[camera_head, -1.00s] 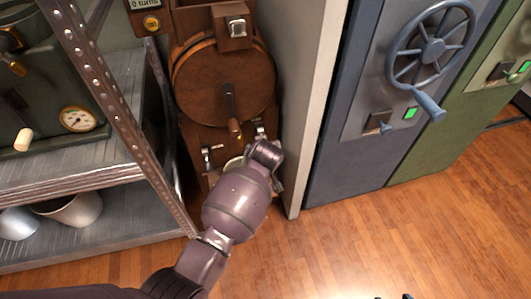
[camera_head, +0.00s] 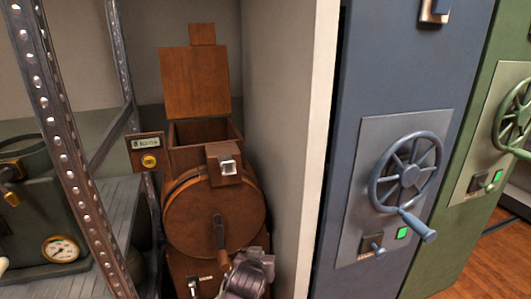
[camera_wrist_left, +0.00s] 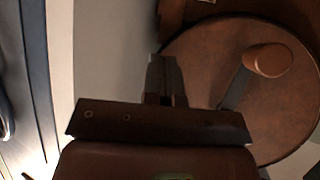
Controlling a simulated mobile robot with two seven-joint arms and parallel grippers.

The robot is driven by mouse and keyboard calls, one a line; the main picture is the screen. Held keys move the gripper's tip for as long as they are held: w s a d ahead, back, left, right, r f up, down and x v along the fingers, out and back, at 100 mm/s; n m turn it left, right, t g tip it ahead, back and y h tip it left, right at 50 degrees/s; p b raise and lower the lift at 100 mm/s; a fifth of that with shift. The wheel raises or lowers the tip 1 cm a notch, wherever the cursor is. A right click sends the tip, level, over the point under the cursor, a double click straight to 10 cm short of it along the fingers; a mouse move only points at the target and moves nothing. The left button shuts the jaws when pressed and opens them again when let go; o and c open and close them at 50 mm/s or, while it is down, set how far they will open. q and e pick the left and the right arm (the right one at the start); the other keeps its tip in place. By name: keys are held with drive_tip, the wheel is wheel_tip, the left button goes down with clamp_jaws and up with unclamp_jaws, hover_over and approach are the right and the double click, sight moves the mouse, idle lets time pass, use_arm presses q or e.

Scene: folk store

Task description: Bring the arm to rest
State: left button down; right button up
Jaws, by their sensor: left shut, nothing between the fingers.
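My left arm (camera_head: 245,279) shows at the bottom of the head view, in front of the lower part of a brown drum machine (camera_head: 222,218). Its fingers cannot be made out there. In the left wrist view my left gripper (camera_wrist_left: 165,78) is shut and empty. The machine's round drum face (camera_wrist_left: 195,48) and its crank with an orange-brown knob (camera_wrist_left: 268,60) lie beyond the fingers, to the right. In the head view the crank (camera_head: 219,235) hangs down near my wrist; whether they touch is unclear. My right gripper is not in view.
The machine's hopper (camera_head: 203,133) has its lid up. A counter box (camera_head: 146,150) with a yellow button is at its left. A metal shelf (camera_head: 62,130) stands left, a pale partition (camera_head: 290,130) right, then a blue cabinet (camera_head: 345,215) and a green one (camera_head: 455,225) with handwheels.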

use_arm(q)
drive_tip(key=s+a+r+m+t+p, duration=0.1)
drive_tip(key=s+a+r+t+p, duration=0.25)
drive_tip(key=s+a, duration=1.35)
drive_tip(key=s+a+f+g+p, duration=0.1)
drive_tip(key=s+a, duration=0.2)
drive_tip(key=s, duration=0.5)
drive_tip(key=s+a+f+g+y+p, duration=0.1)
drive_tip(key=s+a+f+g+p, duration=0.1)
drive_tip(key=s, duration=0.6)
drive_tip(key=s+a+f+g+y+p, duration=0.1)
drive_tip(key=s+a+f, duration=0.1)
drive_tip(key=s, duration=0.6)
drive_tip(key=shift+s+a+f+n, duration=0.15)
drive_tip(key=shift+s+a+n, duration=0.2)
drive_tip(key=shift+a, duration=0.45)
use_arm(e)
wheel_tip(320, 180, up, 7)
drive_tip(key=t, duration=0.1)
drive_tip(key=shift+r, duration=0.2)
use_arm(q)
drive_tip(key=shift+w, duration=0.1)
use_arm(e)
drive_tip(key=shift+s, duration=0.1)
